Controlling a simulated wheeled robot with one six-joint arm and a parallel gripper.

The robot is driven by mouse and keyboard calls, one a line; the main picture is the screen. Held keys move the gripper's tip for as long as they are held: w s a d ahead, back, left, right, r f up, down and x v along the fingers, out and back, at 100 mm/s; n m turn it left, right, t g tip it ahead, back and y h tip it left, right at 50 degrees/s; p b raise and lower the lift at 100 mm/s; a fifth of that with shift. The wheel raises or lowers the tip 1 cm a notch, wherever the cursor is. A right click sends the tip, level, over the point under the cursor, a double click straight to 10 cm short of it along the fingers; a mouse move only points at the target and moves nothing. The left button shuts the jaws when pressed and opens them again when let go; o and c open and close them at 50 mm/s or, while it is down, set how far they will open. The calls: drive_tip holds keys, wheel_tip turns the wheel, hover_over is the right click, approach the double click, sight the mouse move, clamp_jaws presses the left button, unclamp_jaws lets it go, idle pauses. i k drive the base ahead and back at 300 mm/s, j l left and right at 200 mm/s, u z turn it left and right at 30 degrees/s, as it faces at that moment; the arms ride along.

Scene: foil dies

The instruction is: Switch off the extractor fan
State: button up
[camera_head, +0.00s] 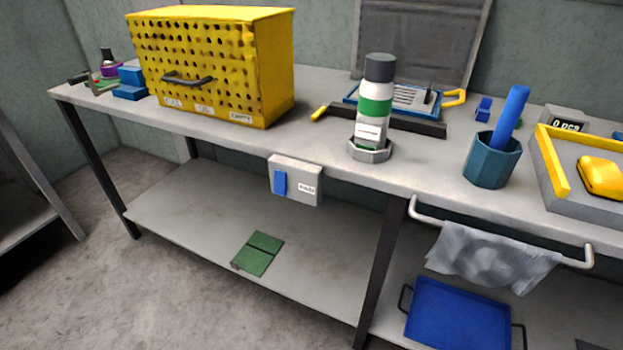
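A light grey switch box (308,189) is fixed to the front edge of the workbench (232,136), left of the middle leg. It carries a blue rocker or lever (280,182) on its left part and a small white label on its right part; the label is too small to read. I cannot tell from this view whether the switch is on or off. No extractor fan can be made out for certain. My gripper is not in view.
A yellow perforated cabinet (271,70) stands on the bench at left. A bottle (375,110) stands in a grey holder above and right of the box. A cloth (490,262) hangs on a rail at right. A green board (258,252) lies on the lower shelf. Floor in front is clear.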

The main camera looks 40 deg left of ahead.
sight(279, 188)
drive_tip(key=u, duration=1.85)
